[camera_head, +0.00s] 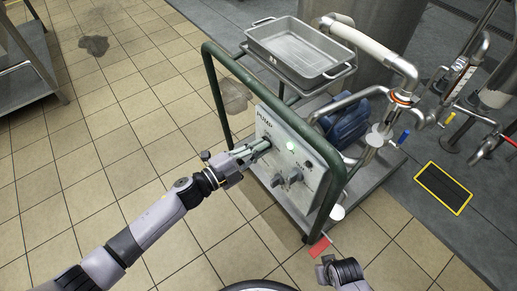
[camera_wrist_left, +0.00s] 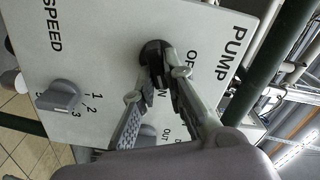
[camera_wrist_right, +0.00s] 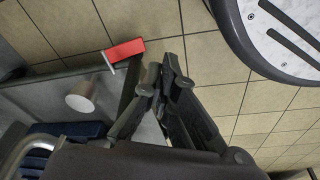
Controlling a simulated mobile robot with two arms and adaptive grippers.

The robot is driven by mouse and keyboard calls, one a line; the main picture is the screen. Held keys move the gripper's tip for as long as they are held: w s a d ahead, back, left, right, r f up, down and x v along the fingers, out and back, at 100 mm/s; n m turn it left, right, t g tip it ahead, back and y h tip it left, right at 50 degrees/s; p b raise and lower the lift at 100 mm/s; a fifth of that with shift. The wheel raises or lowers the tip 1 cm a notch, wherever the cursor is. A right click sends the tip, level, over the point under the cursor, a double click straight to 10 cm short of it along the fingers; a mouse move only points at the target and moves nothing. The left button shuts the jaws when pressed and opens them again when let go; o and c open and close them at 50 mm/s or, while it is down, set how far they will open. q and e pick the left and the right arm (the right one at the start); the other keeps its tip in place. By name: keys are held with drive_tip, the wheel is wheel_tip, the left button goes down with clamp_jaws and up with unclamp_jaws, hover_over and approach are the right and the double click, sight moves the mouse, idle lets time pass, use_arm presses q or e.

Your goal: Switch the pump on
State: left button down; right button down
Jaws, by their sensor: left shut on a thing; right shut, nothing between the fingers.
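The pump panel (camera_head: 290,165) is a pale plate on a green-framed cart, with PUMP lettering at its upper left. My left gripper (camera_head: 262,146) reaches the panel just below that lettering. In the left wrist view, its fingers are shut on the black pump switch (camera_wrist_left: 153,52), between the OFF and ON marks. The fingers partly hide the switch and the marks, so I cannot tell its exact setting. My right gripper (camera_wrist_right: 165,82) is shut and empty, away from the panel, low at the front.
A grey speed knob (camera_wrist_left: 60,96) is on the same panel. The green frame (camera_head: 213,85) surrounds the panel. A steel tray (camera_head: 300,52) sits on top, with a blue pump (camera_head: 345,120) and pipes behind.

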use_arm(q)
drive_tip(key=shift+f+m, duration=0.1)
drive_tip(key=shift+m, duration=0.4)
use_arm(e)
drive_tip(key=shift+w+r, duration=0.45)
drive_tip(key=shift+r, duration=0.15)
use_arm(q)
drive_tip(key=c, duration=1.6)
unclamp_jaws()
drive_tip(key=shift+c, duration=0.2)
drive_tip(key=v, duration=1.2)
